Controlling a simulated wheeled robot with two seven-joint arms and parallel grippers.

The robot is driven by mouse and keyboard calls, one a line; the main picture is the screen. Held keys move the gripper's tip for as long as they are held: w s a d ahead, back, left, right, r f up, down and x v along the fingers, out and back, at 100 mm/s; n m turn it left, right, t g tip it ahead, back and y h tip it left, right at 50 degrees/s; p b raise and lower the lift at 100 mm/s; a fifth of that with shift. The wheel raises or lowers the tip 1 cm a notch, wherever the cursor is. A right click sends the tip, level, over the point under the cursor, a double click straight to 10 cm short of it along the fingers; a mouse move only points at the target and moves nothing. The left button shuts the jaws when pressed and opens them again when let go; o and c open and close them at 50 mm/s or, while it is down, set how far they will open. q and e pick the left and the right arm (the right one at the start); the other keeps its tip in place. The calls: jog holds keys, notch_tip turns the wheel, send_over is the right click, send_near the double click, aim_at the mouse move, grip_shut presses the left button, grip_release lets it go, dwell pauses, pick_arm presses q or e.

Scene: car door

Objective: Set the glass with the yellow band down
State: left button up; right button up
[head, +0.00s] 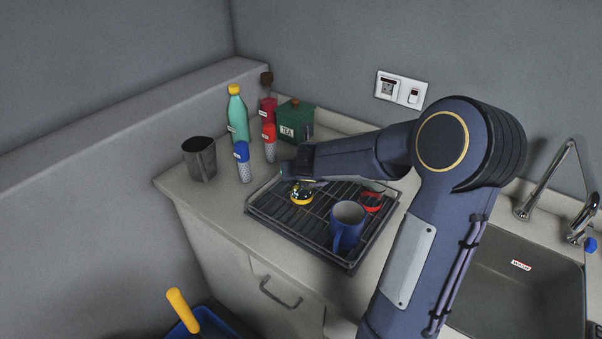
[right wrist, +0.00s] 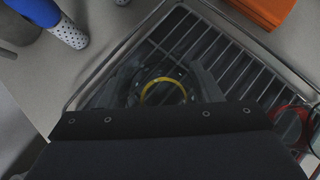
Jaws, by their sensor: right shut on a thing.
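The glass with the yellow band (head: 302,196) is at the left part of the black wire drying rack (head: 292,237). In the right wrist view its yellow band (right wrist: 163,80) shows as a ring between the fingers, over the rack bars. My right gripper (right wrist: 163,92) is shut on this glass; in the head view (head: 308,184) it is partly hidden by my own arm. I cannot tell whether the glass touches the rack. My left gripper is not in view.
A blue mug (head: 347,226) and a red-banded glass (head: 371,202) are on the rack. Behind and left stand a blue-topped shaker (head: 243,162), a red-topped shaker (head: 269,143), a green bottle (head: 237,117), a tea box (head: 296,118) and a dark metal cup (head: 200,160). The sink (head: 515,285) is right.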

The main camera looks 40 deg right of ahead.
jog(key=shift+f, duration=0.35)
jog(key=o, duration=1.2)
jog(key=shift+r, duration=0.1)
jog(key=shift+s+a+r, duration=0.1)
jog(key=shift+r, duration=0.45)
jog(key=p+v, duration=0.4)
jog(key=v, duration=0.7)
jog(key=a+r+n+t+y, duration=0.3)
jog(key=a+r+n+t, duration=0.35)
jog(key=n, duration=0.55)
jog(key=s+a+r+n+g+y, duration=0.1)
jog(key=s+a+r+n+y, duration=0.3)
jog(key=a+n, duration=0.55)
jog(key=s+f+n+g, duration=0.4)
jog(key=s+f+n, duration=0.2)
jog(key=s+n, duration=0.2)
jog(key=s+a+f+n+g+y, duration=0.1)
jog(key=s+f+n+g, duration=0.2)
jog(key=s+f+n, duration=0.2)
jog(key=s+n, duration=0.3)
jog(key=n, duration=0.2)
jog(key=shift+f+n+g, duration=0.35)
jog(key=shift+f, duration=0.05)
